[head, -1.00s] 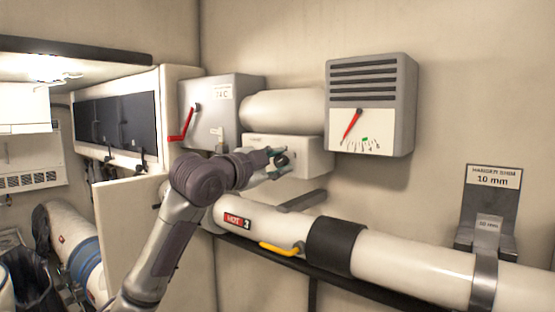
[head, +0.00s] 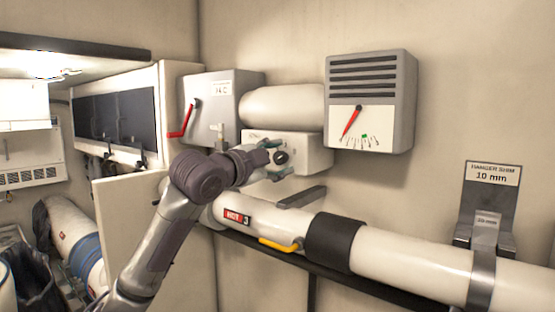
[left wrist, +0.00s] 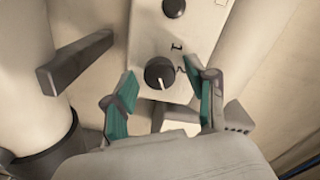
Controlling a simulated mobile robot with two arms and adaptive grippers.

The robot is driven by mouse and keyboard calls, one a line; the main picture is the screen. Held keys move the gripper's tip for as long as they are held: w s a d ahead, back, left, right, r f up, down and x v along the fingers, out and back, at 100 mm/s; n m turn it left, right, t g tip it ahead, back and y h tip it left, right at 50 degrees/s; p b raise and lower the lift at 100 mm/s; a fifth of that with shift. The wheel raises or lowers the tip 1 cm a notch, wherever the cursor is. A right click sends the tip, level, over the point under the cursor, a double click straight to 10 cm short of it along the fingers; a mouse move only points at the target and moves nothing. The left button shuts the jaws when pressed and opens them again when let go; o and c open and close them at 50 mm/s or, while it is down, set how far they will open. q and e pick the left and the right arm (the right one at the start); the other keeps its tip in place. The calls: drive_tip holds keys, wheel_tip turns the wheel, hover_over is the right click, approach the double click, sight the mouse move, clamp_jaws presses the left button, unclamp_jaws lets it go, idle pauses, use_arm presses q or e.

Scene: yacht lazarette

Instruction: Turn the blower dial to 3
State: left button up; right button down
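The blower dial is a round black knob (head: 281,157) on the front of a white box (head: 310,150) on the wall. In the left wrist view the knob (left wrist: 159,73) has a white pointer line towards the bottom of the picture, and small marks at its right are too unclear to read. My left gripper (head: 276,160) is at the knob. In the left wrist view its teal-padded fingers (left wrist: 159,80) are spread, one on each side of the knob, with gaps showing. My right gripper is not in view.
A grey gauge unit (head: 371,100) with a red needle and green mark is right of the box. A grey box with a red lever (head: 184,121) is at its left. A large white pipe (head: 400,262) with a yellow handle (head: 280,245) runs below. A dark bracket (left wrist: 75,63) juts out near the gripper.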

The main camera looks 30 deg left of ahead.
use_arm(q)
drive_tip(key=s, duration=1.2)
drive_tip(key=shift+a, duration=0.45)
